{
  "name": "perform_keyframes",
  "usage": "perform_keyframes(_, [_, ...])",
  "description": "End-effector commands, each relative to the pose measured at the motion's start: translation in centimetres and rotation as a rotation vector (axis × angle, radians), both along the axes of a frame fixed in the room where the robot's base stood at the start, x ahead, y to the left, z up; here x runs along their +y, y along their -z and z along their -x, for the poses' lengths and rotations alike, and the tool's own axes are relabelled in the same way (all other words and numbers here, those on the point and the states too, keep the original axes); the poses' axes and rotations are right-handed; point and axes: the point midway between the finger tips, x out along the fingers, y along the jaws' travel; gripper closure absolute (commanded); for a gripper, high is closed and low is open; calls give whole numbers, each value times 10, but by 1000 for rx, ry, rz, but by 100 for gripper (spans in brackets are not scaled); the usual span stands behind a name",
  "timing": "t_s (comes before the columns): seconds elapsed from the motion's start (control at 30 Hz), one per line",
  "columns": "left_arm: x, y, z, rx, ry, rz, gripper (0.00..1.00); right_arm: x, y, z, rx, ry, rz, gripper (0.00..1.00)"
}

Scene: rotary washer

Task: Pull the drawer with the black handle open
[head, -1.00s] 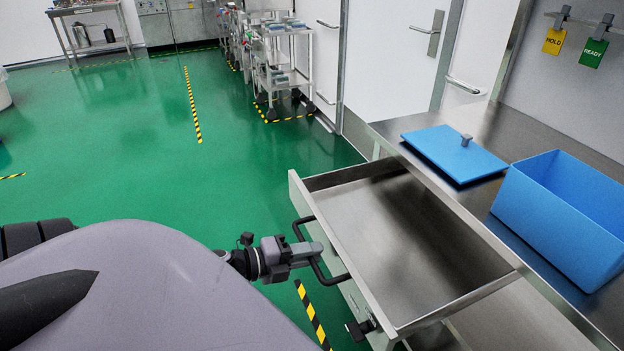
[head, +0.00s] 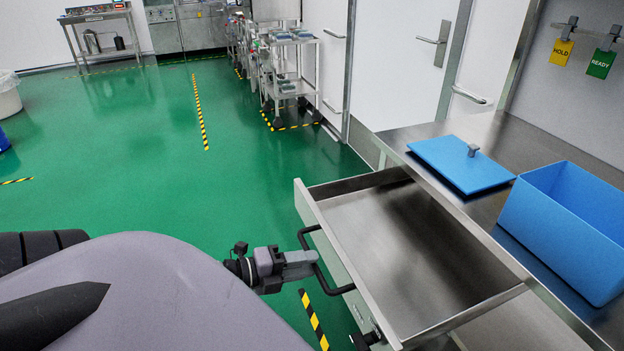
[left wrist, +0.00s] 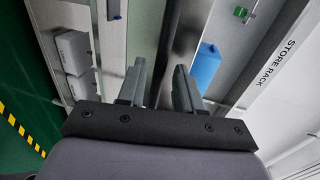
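The drawer (head: 420,255) is pulled out from under the steel counter, and its empty metal inside shows. Its black handle (head: 335,290) is a bar on the drawer's front face. My left gripper (head: 308,257) is at the handle, its fingertips overlapping the bar in the head view. In the left wrist view the two fingers of my left gripper (left wrist: 160,85) stand apart with a clear gap. A dark bar runs through that gap; I cannot tell if the fingers touch it. My right gripper is not in view.
On the steel counter (head: 395,137) lie a blue lid (head: 450,160) and an open blue box (head: 560,225). A small black part (head: 365,340) shows below the drawer front. A trolley (head: 290,75) stands at the back.

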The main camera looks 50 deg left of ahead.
Motion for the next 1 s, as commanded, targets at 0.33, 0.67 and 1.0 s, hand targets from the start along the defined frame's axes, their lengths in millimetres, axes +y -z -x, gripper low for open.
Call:
perform_keyframes(0.33, [15,-8,37,0,0,1,65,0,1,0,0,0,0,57])
perform_keyframes(0.67, [18,-10,43,-1,0,-1,65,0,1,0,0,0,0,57])
perform_keyframes(1.0, [18,-10,42,0,0,-1,65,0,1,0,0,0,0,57])
